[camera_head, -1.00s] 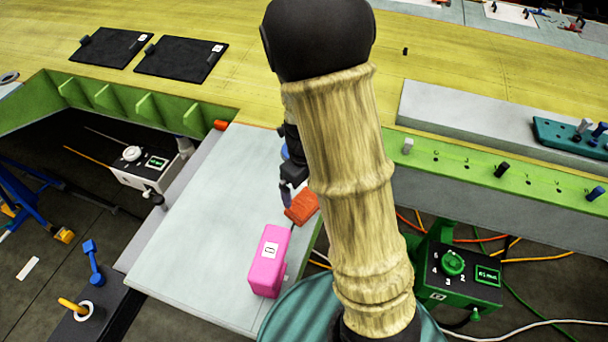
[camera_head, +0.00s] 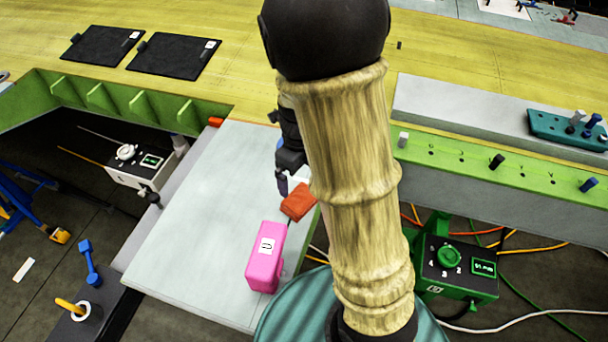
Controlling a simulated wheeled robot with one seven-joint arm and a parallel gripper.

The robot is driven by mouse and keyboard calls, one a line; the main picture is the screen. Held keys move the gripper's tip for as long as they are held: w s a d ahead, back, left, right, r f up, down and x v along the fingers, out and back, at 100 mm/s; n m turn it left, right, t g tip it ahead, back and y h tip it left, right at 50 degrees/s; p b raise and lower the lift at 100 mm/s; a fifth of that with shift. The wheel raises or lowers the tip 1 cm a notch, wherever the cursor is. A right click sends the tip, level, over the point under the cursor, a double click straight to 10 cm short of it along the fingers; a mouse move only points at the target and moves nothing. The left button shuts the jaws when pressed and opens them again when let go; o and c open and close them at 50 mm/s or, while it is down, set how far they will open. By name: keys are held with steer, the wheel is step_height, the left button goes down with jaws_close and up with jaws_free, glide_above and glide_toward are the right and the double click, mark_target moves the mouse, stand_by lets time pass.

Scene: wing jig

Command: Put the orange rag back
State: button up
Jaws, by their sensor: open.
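The orange rag (camera_head: 298,202) lies on the pale grey table (camera_head: 190,235), near its right edge and just behind the pink box. My gripper (camera_head: 283,184) is partly hidden behind my own arm. It is open, with a dark finger showing close to the left rear side of the rag. I cannot tell whether the finger touches the rag. The rag's right end is close to my arm in the picture.
A pink box (camera_head: 265,258) stands on the table in front of the rag. A green rail with pegs (camera_head: 470,165) runs to the right. A green control box (camera_head: 455,270) and cables are at lower right. The table's left half is clear.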

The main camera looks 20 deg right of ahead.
steer(key=s+r+n+t, duration=0.1)
steer(key=s+n, duration=0.3)
steer(key=n, duration=1)
steer(key=s+r+n+t, duration=0.1)
steer(key=s+r+n, duration=0.2)
steer(key=n, duration=1.2)
steer(key=shift+s+r+t, duration=0.15)
steer(key=shift+s+t, duration=0.15)
steer(key=shift+s, duration=0.05)
